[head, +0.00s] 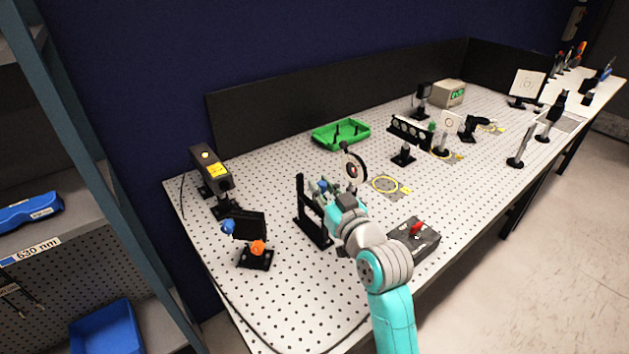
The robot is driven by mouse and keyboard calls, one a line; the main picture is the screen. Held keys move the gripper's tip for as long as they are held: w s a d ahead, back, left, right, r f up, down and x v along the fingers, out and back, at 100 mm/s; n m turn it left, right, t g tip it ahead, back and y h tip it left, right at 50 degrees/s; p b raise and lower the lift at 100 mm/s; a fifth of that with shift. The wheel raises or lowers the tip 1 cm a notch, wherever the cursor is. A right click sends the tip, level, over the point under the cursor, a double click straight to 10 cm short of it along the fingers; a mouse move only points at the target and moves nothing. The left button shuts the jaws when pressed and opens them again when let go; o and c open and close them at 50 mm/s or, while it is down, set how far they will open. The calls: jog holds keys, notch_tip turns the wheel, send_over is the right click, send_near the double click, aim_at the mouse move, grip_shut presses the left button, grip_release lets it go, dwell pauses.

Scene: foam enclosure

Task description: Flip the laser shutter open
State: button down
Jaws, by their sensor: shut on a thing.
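A black laser (212,177) with yellow labels stands at the near left of the perforated table. In front of it is a black plate (249,225) on a post with a blue knob (228,227) at its left and an orange knob (258,247) low down. To the right is a black upright stand (301,195) on a long base. I cannot tell which of these is the shutter. My gripper (323,188) is at the right side of the upright stand, shut on what looks like part of it. My own wrist hides the contact.
A grey box with a red switch (416,229) sits right of my arm. A round optic (352,169) stands behind my gripper. A green tray (340,134) and several mounts stand farther back. A black panel (300,92) bounds the table's rear.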

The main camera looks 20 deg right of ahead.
jog(key=shift+s+f, duration=0.1)
jog(key=c, duration=1)
grip_release()
jog(key=s, duration=0.4)
jog(key=s+d, duration=0.1)
jog(key=s, duration=0.7)
jog(key=shift+d, duration=0.25)
